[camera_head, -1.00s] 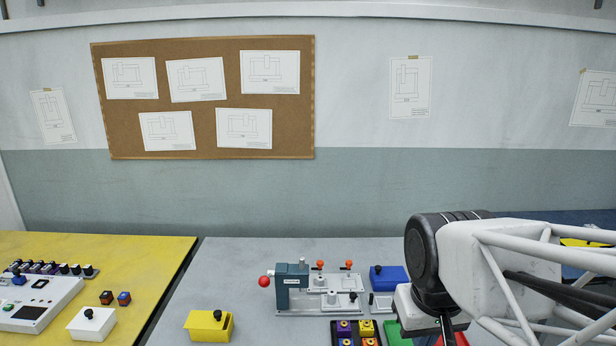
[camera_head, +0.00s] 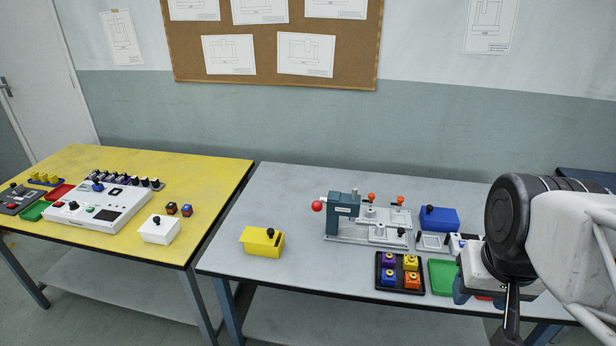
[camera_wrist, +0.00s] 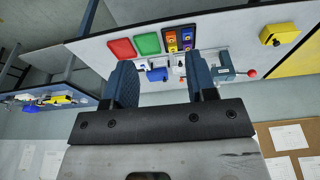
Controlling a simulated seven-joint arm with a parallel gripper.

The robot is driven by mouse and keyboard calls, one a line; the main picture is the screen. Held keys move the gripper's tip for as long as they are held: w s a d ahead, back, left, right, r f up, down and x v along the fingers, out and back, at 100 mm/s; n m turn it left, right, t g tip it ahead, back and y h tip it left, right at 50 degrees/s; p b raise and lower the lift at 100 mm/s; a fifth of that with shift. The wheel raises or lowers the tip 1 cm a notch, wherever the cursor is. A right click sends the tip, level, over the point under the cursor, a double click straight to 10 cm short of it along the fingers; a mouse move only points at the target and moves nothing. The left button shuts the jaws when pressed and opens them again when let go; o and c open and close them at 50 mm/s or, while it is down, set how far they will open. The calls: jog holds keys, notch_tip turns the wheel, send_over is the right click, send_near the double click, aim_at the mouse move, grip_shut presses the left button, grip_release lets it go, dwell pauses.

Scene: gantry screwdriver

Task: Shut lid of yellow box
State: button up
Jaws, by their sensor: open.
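The yellow box (camera_head: 260,243) stands on the left part of the grey table, with a black knob on its top. Its lid looks closed or nearly so, but at this size I cannot tell for sure. The box also shows at the upper right in the wrist view (camera_wrist: 279,34). My gripper (camera_wrist: 163,84) is open and empty, with two blue fingers spread apart. In the head view my arm is at the right, far from the yellow box, and the fingers are mostly hidden behind the wrist.
A teal press fixture with a red ball handle (camera_head: 344,212) stands right of the yellow box. The grey table (camera_head: 285,195) is clear around the yellow box.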

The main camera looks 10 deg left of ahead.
jog(key=w+a, duration=0.4)
jog(key=w, duration=0.4)
jog(key=w+a, duration=0.4)
jog(key=w, duration=0.3)
jog(key=n+g, duration=0.3)
send_over(270, 231)
jog(key=f, duration=2.2)
jog(key=shift+d+f, duration=0.1)
jog(key=shift+d, duration=0.1)
jog(key=shift+w+a+f, duration=0.1)
jog(key=shift+a+f, duration=0.05)
jog(key=shift+a, duration=0.1)
jog(key=shift+f, duration=3.9)
